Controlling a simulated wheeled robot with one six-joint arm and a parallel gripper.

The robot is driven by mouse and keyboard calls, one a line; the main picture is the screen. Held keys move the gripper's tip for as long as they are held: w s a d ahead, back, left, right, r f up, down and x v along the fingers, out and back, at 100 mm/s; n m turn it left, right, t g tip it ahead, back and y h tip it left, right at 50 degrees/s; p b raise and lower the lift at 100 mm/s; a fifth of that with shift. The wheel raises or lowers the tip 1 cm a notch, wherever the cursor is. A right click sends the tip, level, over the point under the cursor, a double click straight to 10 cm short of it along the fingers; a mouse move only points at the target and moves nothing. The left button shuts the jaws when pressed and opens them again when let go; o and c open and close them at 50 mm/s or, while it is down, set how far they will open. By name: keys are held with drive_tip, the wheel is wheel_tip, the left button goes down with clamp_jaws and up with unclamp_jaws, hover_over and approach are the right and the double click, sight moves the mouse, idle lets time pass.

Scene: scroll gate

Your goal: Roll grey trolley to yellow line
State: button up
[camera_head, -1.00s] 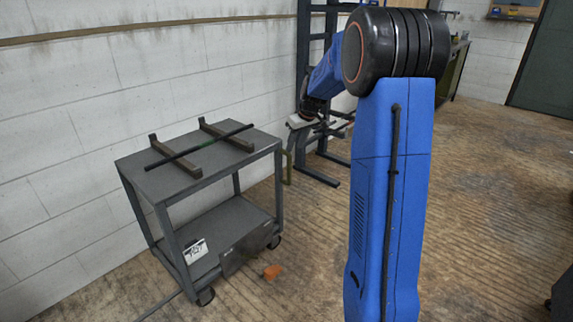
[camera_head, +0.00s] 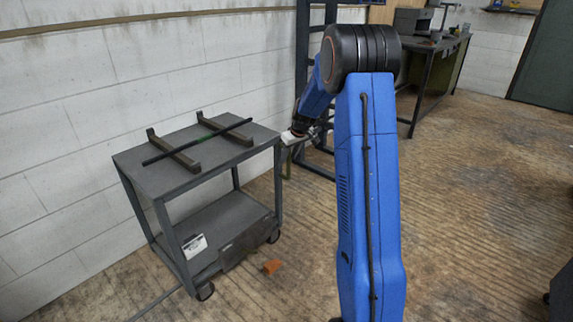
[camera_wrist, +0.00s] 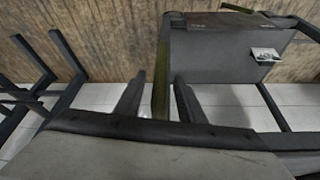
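The grey trolley (camera_head: 165,178) stands beside the white wall, left of my arm, with a grey top, a lower shelf and dark castors. In the wrist view, my gripper's two dark fingers (camera_wrist: 160,88) stand apart, with an olive upright (camera_wrist: 162,72) seen in the gap. I see nothing clearly held. No yellow line shows on the floor.
Two dark brackets and a black rod (camera_head: 225,132) lie on the trolley top. A dark rack (camera_head: 303,60) stands behind my gripper. A bench (camera_head: 432,55) is at the back. Floor at right is largely clear.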

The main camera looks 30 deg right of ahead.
drive_tip(key=shift+x, duration=2.7)
clamp_jaws()
